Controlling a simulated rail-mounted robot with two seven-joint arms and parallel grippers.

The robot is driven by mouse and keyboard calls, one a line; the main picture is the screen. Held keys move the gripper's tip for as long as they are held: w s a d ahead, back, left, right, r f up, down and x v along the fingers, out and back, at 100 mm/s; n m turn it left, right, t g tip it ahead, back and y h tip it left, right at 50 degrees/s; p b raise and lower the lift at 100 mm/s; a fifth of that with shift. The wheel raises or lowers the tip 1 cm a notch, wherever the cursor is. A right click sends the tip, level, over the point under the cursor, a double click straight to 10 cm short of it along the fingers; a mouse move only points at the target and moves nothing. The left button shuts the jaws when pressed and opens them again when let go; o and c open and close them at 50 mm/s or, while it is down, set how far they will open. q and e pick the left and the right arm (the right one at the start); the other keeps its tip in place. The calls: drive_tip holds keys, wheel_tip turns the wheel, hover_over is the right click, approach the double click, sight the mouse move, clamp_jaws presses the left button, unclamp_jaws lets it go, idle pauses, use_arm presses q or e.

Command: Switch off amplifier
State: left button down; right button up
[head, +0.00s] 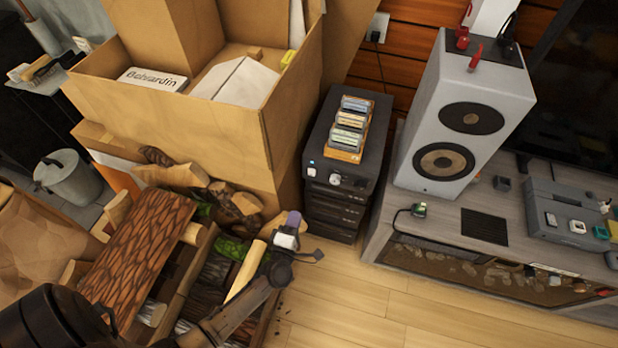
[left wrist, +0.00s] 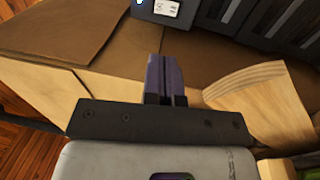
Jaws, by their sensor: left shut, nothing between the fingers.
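The amplifier (head: 345,145) looks to be the top unit of a dark stack of devices beside the cardboard boxes. Its front has a small lit button (head: 312,163) at the left and a round pale knob (head: 335,180). Cassette-like cases (head: 350,125) lie on its top. My left gripper (head: 293,219) has purple fingers, shut and empty, below and to the left of the amplifier front, apart from it. In the left wrist view the closed fingers (left wrist: 165,78) point toward a dark device front (left wrist: 155,14) at the top edge, only partly visible. My right gripper is not in view.
Large cardboard boxes (head: 270,130) stand left of the stack. Firewood (head: 140,245) lies beneath and around my left arm. A white speaker (head: 455,120) stands on a low grey cabinet (head: 400,225) at the right. Wooden floor (head: 340,285) is clear in front.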

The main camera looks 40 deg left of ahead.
sight(311, 171)
use_arm(q)
drive_tip(key=b+x, duration=0.4)
drive_tip(key=x, duration=0.8)
drive_tip(key=shift+w, duration=0.2)
drive_tip(key=shift+b+x, duration=0.45)
drive_tip(key=shift+x, duration=0.45)
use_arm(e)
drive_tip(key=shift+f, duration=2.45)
use_arm(q)
drive_tip(key=shift+r, duration=0.1)
